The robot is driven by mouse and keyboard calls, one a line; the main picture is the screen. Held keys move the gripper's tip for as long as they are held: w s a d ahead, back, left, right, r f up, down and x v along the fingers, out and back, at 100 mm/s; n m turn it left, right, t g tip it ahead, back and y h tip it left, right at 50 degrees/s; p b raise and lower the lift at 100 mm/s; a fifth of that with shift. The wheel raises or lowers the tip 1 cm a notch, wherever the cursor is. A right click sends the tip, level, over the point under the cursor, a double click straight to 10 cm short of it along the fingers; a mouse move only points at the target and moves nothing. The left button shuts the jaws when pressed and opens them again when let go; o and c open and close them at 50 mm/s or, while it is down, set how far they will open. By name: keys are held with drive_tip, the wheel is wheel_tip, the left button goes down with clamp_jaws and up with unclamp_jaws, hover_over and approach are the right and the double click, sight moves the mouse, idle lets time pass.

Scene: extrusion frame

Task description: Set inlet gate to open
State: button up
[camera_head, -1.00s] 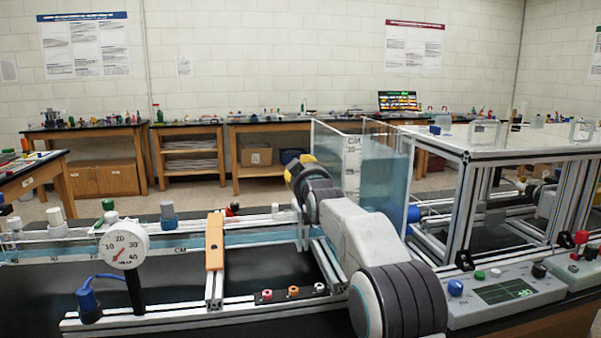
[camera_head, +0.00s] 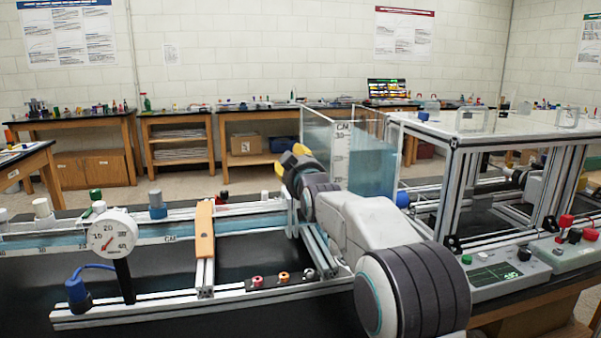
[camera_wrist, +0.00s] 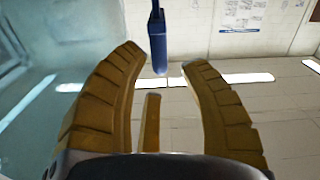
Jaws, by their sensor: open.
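In the wrist view, a blue bar with a rounded end (camera_wrist: 158,42) hangs down from the top edge. Its lower end shows in the gap between the fingertips of my gripper (camera_wrist: 163,60). The yellow fingers are spread and do not visibly touch the bar; I cannot tell its depth. I cannot tell whether this bar is the inlet gate's handle. In the head view, my gripper (camera_head: 291,160) is at the left side of the clear water tank (camera_head: 370,165). No inlet gate or its setting can be made out there; my arm hides part of that area.
A long water channel (camera_head: 150,241) runs left from the tank, with a round dial gauge (camera_head: 112,232) and an orange-topped post (camera_head: 204,230) before it. An aluminium extrusion frame (camera_head: 447,190) and a control box (camera_head: 500,273) stand at the right.

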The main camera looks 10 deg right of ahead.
drive_tip(key=s, duration=0.7)
drive_tip(key=shift+s, duration=0.2)
drive_tip(key=s+f+g, duration=0.3)
drive_tip(key=s+f, duration=0.2)
drive_tip(key=s, duration=0.2)
drive_tip(key=s+f+g, duration=0.3)
drive_tip(key=s+f, duration=0.3)
drive_tip(key=s+f+m+g, duration=0.1)
drive_tip(key=s+f+g, duration=0.2)
drive_tip(key=s+f, duration=0.3)
drive_tip(key=shift+s, duration=0.8)
drive_tip(key=s+f+m+g, duration=0.1)
drive_tip(key=s+f+g, duration=0.3)
drive_tip(key=s, duration=0.6)
drive_tip(key=s+f+g, duration=0.2)
drive_tip(key=s+f, duration=0.4)
drive_tip(key=s, duration=0.5)
wheel_tip(320, 180, up, 14)
drive_tip(key=p, duration=1.2)
drive_tip(key=shift+r+p, duration=0.2)
drive_tip(key=shift+p, duration=0.2)
